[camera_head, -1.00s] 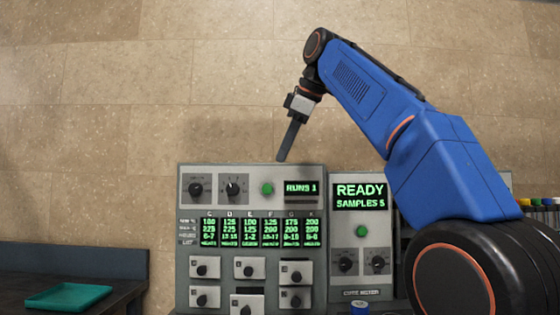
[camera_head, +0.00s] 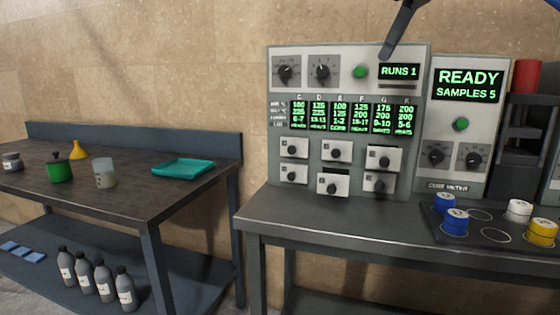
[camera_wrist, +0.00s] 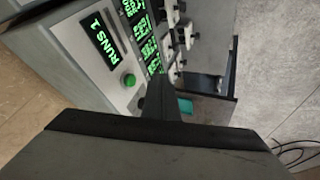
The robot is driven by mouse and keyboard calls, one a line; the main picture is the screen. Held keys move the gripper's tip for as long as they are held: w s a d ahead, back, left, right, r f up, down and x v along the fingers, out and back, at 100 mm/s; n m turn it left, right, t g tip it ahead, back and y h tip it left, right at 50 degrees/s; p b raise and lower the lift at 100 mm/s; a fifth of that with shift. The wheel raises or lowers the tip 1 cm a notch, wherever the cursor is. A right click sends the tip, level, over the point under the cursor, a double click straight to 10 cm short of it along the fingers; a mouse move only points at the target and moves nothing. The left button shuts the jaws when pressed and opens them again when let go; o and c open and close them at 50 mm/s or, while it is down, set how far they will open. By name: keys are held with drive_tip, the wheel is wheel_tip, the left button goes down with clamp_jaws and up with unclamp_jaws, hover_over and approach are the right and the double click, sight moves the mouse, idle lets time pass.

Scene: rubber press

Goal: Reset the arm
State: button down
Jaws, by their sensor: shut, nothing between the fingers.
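My gripper (camera_head: 389,50) shows at the top of the head view as a thin dark closed pair of fingers, just in front of the top edge of the control panel (camera_head: 282,100). In the wrist view my gripper (camera_wrist: 160,90) points at the panel with its fingers together and nothing between them. The panel's "RUNS 1" display (camera_head: 399,72) and green button (camera_head: 360,72) are lit; the button also shows in the wrist view (camera_wrist: 129,80). Most of my arm is out of the head view.
A cure meter (camera_head: 465,150) reading "READY SAMPLES 5" stands right of the panel. Blue, white and yellow tins sit on a dark tray (camera_head: 478,236) on the bench (camera_head: 330,222). A teal tray (camera_head: 183,168), green pot (camera_head: 59,172) and yellow funnel (camera_head: 79,150) are on the left table.

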drive_tip(key=s+d+f+m, duration=0.1)
drive_tip(key=s+f+m, duration=0.2)
drive_tip(key=s+f, duration=0.5)
drive_tip(key=s+d+f+m+g+h, duration=0.1)
drive_tip(key=s+f+m, duration=0.3)
drive_tip(key=f, duration=2.4)
drive_tip(key=s+d+f+m+h, duration=0.1)
drive_tip(key=s+f+m, duration=0.3)
drive_tip(key=s+f, duration=1)
wheel_tip(320, 180, down, 4)
drive_tip(key=shift+d+f+g, duration=0.15)
drive_tip(key=shift+d+g, duration=0.25)
drive_tip(key=shift+d, duration=0.3)
drive_tip(key=c, duration=2.5)
unclamp_jaws()
drive_tip(key=shift+s, duration=0.1)
